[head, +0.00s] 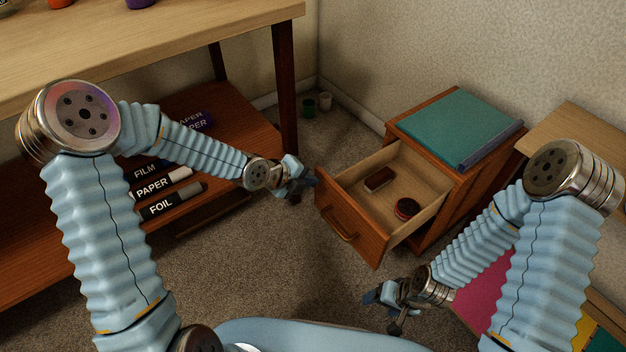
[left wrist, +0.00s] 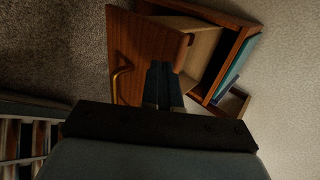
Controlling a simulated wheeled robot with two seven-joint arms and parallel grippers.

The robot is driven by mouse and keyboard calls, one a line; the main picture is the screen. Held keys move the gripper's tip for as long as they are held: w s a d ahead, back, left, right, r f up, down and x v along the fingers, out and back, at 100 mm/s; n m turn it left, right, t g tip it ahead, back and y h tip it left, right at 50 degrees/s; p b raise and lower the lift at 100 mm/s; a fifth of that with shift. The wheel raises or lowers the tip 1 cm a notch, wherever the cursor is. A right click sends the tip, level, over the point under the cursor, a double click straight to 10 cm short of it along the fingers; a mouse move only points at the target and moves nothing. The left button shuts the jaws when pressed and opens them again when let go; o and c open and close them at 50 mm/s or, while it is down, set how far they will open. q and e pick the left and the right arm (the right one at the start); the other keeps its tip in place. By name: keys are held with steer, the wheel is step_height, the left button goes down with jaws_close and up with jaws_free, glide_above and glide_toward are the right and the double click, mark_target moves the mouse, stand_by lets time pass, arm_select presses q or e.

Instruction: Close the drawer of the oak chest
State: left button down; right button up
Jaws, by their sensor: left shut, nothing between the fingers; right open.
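The oak chest (head: 458,195) stands against the wall at the right in the head view. Its drawer (head: 350,221) is pulled well out, with a brass handle (head: 340,224) on the front. A dark red-brown block (head: 379,179) and a round dark tin with red (head: 406,208) lie inside. My left gripper (head: 302,186) is shut and empty, just left of the drawer's front corner. In the left wrist view its fingers (left wrist: 162,84) overlap the drawer front (left wrist: 138,50); I cannot tell whether they touch. My right gripper (head: 398,318) is open, in front of the chest, apart from the drawer.
A teal folder (head: 460,127) lies on the chest top. A wooden table (head: 150,40) with a lower shelf holding labelled rolls (head: 165,184) is at the left. Carpet (head: 270,265) before the drawer is clear.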

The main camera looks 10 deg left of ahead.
arm_select(q)
steer(key=shift+w+d, duration=0.5)
